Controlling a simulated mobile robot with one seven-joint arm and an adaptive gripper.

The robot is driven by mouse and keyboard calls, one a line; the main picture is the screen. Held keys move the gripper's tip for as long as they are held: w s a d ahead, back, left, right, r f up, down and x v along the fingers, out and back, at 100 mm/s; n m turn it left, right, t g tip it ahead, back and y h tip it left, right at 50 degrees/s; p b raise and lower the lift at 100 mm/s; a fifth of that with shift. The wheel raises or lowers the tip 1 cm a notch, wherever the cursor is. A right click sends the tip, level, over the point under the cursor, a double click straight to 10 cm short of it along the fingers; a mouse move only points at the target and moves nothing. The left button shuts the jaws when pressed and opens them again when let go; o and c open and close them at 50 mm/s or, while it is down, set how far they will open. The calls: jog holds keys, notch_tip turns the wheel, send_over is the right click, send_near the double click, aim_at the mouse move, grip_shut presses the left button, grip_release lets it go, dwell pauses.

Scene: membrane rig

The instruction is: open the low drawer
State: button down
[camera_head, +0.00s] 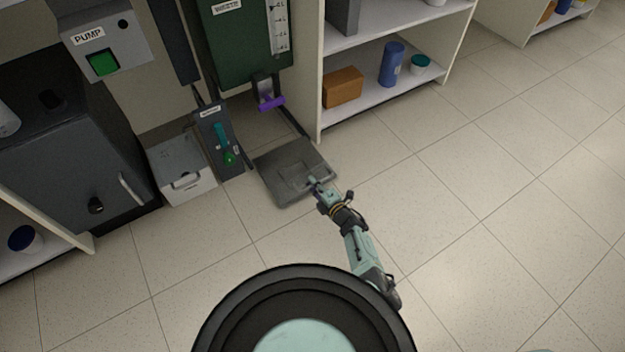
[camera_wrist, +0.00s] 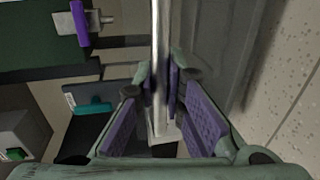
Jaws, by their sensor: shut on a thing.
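A low, flat, dark grey unit (camera_head: 283,187) lies at floor level below the green waste tank; it appears to be the low drawer. How far out it stands I cannot tell. My gripper (camera_head: 315,183) is at its near right part in the head view. In the wrist view a straight silver bar handle (camera_wrist: 160,45) runs between the purple pads of my gripper (camera_wrist: 163,98), which is shut on it. A pale mount shows at the bar's lower end. In the head view my fingers hide the handle. A grey surface (camera_wrist: 212,45) lies right of the bar.
A control panel with a teal lever (camera_head: 220,135) stands left of the unit, beside a grey-white box (camera_head: 190,187). A purple valve handle (camera_head: 271,103) hangs above. Shelves (camera_head: 375,97) stand to the right. The tiled floor (camera_head: 470,220) in front is clear.

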jog(key=c, duration=1.7)
grip_release()
jog(key=shift+o, duration=0.2)
jog(key=shift+w, duration=0.1)
